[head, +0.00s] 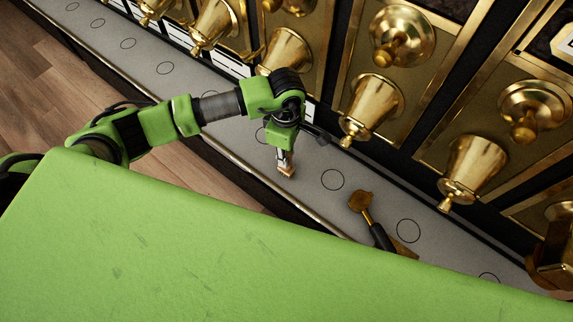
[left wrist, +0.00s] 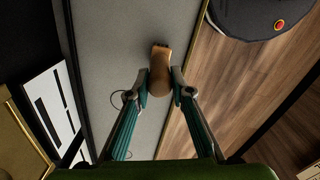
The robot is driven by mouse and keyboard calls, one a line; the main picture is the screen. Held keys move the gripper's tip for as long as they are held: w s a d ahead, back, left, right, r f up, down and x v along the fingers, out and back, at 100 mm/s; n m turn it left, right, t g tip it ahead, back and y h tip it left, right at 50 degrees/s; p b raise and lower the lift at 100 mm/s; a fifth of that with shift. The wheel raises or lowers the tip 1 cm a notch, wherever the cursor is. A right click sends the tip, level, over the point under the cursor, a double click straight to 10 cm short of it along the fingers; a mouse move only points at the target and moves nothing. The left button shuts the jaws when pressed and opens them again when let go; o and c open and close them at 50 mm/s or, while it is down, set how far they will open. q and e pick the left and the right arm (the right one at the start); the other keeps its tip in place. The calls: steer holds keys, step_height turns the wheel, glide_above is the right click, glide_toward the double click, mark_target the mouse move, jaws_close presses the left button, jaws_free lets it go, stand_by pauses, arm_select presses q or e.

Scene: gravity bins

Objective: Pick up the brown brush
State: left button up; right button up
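The brown brush (left wrist: 160,72) shows in the left wrist view between the two fingertips of my left gripper (left wrist: 160,88). The fingers have come in close on both sides of it and appear to touch it. In the head view my left gripper (head: 285,158) points down at the grey counter, with the small brown end of the brush (head: 287,171) showing at its tips. I cannot tell whether the brush is clear of the counter. My right gripper is not in view.
Brass gravity bins (head: 371,105) line the back closely. The counter has drawn circles and a metal front edge. Wood floor (head: 50,75) lies at left.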

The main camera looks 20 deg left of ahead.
arm_select(q)
jaws_close()
steer(key=shift+r, duration=0.15)
steer(key=shift+w+r, duration=0.1)
steer(key=shift+r, duration=0.15)
step_height(320, 180, up, 2)
steer(key=shift+r, duration=0.1)
steer(key=s+d+r+b, duration=0.1)
steer(key=s+d+r, duration=0.1)
steer(key=s+r, duration=0.3)
steer(key=s+d+r+b, duration=0.1)
steer(key=s+d+r, duration=0.1)
steer(key=s+r, duration=0.3)
steer(key=s, duration=0.3)
steer(key=shift+s+d+b, duration=0.2)
steer(key=shift+d+b, duration=0.15)
steer(key=shift+d, duration=0.05)
